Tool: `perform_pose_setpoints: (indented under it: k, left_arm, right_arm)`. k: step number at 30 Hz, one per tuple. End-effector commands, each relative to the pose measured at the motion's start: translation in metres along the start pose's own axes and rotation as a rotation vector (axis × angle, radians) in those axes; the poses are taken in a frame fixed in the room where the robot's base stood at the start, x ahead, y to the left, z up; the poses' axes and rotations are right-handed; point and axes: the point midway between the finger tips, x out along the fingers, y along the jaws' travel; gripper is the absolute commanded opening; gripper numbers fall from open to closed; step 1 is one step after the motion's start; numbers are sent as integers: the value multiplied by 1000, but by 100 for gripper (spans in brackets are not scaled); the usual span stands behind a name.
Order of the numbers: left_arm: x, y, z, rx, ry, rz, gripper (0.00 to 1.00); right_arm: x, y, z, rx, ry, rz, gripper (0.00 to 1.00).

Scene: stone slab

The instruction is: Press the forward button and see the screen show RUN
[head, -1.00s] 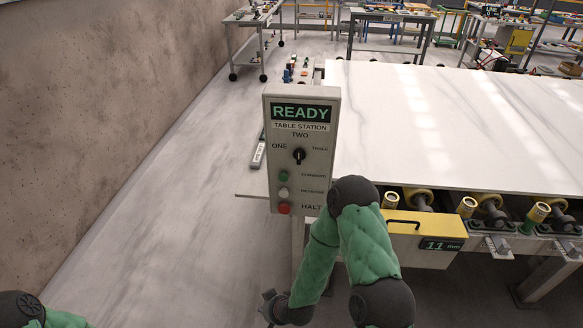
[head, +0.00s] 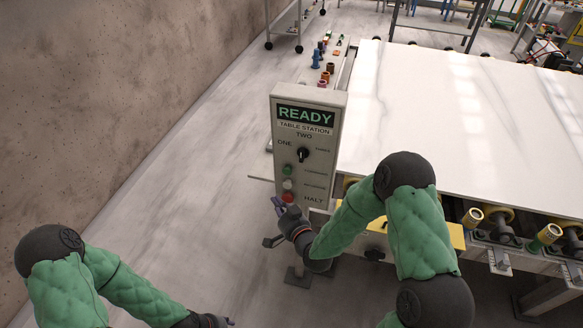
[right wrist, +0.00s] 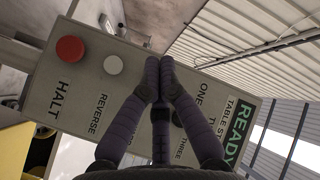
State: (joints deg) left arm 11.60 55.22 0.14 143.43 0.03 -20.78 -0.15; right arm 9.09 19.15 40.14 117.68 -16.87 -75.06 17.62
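The control panel (head: 325,160) stands upright at the slab table's near left corner. Its screen (head: 306,115) reads READY. Below the black selector knob (head: 303,154) are the green forward button (head: 288,170), a white button (head: 287,184) and the red halt button (head: 287,197). My right gripper (head: 278,207) is low in front of the panel. In the right wrist view its fingertips (right wrist: 160,68) are together and empty, hiding the green button; contact cannot be told. The white button (right wrist: 112,64) and red button (right wrist: 70,48) are clear. My left gripper (head: 222,321) is at the bottom edge, its fingers unclear.
A white stone slab (head: 455,130) lies on the roller table right of the panel. A yellow box (head: 377,240) is partly behind my right arm. A concrete wall (head: 110,100) is at left, with open floor (head: 205,190) between.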

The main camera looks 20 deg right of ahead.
Motion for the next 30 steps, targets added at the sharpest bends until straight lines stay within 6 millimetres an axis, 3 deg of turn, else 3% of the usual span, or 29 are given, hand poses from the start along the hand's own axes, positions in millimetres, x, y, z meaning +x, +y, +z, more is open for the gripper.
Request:
perform_pose_setpoints:
  k: [16,30]
  left_arm:
    - [-1,0,0,0,0,0,40]
    - [-4,1,0,0,0,0,40]
  right_arm:
    - [4,2,-6,1,8,-4,0]
    - [43,30,-34,1,9,-4,0]
